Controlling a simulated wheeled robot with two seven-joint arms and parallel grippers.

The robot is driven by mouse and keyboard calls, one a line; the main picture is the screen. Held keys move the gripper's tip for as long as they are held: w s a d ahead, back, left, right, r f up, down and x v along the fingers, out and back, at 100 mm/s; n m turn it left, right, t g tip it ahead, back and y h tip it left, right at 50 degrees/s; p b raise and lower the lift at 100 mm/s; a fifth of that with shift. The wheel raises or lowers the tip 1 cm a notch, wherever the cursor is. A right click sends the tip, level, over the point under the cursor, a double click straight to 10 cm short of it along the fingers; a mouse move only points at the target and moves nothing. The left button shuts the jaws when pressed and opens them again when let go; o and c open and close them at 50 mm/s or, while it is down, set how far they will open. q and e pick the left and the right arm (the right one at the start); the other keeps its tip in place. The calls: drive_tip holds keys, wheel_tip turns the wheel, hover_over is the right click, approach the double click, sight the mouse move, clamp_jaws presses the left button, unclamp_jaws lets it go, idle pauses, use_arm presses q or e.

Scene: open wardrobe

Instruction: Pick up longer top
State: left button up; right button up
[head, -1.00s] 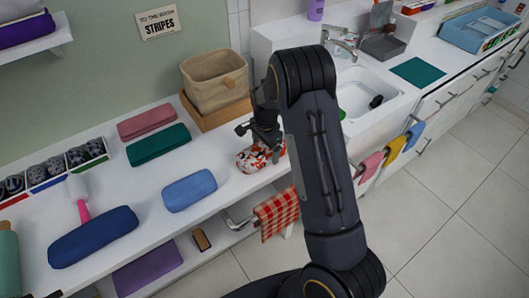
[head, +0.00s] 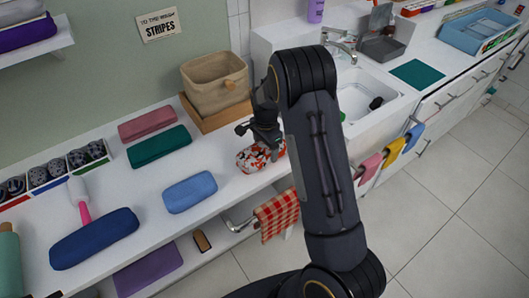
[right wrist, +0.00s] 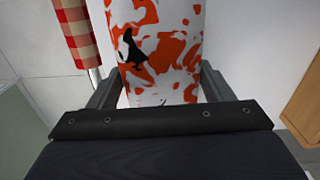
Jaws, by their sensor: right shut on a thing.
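A red, white and black patterned folded top (head: 252,158) lies at the front edge of the white counter. My right gripper (head: 264,138) reaches down onto it from above and is shut on it. In the right wrist view the same patterned top (right wrist: 170,45) stretches between the two fingers of my right gripper (right wrist: 160,90), one on each side. My arm hides the top's right part in the head view. I cannot tell whether the top touches the counter. My left gripper is not in view.
Blue (head: 190,192), green (head: 158,146), pink (head: 148,123) and navy (head: 95,238) folded cloths lie to the left. A beige basket (head: 216,82) stands behind. A red checked towel (head: 278,214) hangs below the counter edge. A sink (head: 372,98) is to the right.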

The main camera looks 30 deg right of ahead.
drive_tip(key=shift+r+p, duration=1.9)
drive_tip(key=shift+r, duration=1.15)
